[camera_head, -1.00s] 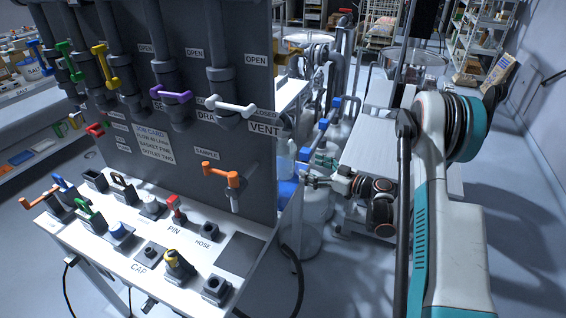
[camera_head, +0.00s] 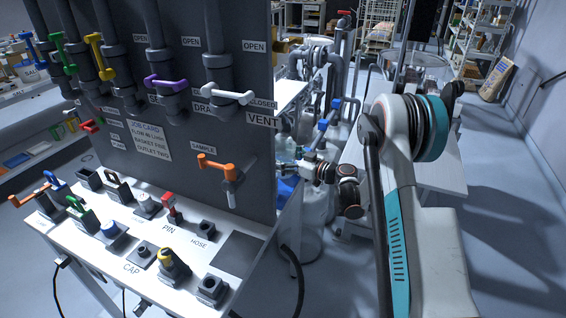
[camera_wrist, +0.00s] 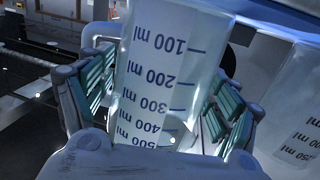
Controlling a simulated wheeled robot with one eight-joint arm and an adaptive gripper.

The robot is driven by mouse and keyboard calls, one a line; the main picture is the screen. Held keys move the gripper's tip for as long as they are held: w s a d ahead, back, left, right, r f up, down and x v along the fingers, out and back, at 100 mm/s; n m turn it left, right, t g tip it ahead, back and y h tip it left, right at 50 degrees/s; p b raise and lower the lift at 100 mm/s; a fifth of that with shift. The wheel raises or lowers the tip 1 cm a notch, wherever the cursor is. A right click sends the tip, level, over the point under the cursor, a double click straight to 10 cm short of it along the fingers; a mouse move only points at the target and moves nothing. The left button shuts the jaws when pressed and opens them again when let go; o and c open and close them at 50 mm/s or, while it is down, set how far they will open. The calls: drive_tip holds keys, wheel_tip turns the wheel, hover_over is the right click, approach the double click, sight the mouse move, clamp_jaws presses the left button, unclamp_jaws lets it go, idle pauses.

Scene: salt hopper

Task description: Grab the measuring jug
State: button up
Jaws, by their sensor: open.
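The measuring jug (camera_wrist: 160,75) is a translucent white vessel with dark blue marks from 100 ml to 500 ml. In the wrist view it stands between the two green-padded fingers of my gripper (camera_wrist: 155,90). The fingers are open, one on each side of the jug; I cannot tell whether either touches it. In the head view my gripper (camera_head: 302,168) is at the right edge of the dark valve panel, which hides part of it. The jug is not clearly visible there.
A second translucent vessel with ml marks (camera_wrist: 298,125) is at the right of the wrist view, close to my gripper. The dark panel (camera_head: 190,140) with coloured valve handles and a white parts shelf (camera_head: 130,240) are on the left. Pipes (camera_head: 335,75) rise behind my gripper.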

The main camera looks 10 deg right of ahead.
drive_tip(key=shift+r, duration=0.1)
drive_tip(key=c, duration=0.9)
